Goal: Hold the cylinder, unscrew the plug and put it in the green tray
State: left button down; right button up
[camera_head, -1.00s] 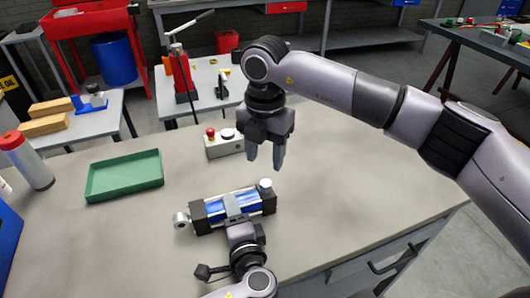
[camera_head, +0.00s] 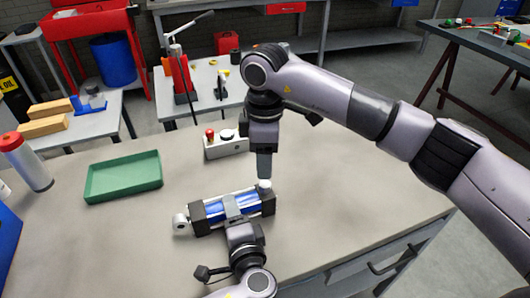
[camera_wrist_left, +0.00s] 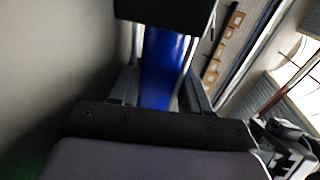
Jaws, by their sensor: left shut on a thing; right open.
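The blue cylinder (camera_head: 213,209) with black end blocks lies on the table, its rod eye at the left. My left gripper (camera_head: 233,208) is shut on its middle; the blue barrel (camera_wrist_left: 160,65) also shows between the fingers in the left wrist view. The white plug (camera_head: 265,184) sits on top of the cylinder's right end block. My right gripper (camera_head: 264,178) points down right over the plug, its fingers close around or just above it. It is open, though one finger hides the other. The green tray (camera_head: 124,189) lies empty to the left.
A white bottle with a red cap (camera_head: 26,162) stands at the far left. The table between tray and cylinder is clear, as is its right part.

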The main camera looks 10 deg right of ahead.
aim_at(265, 183)
notch_tip(265, 183, down, 7)
jog(key=shift+f, duration=0.1)
dwell(0.3)
grip_shut()
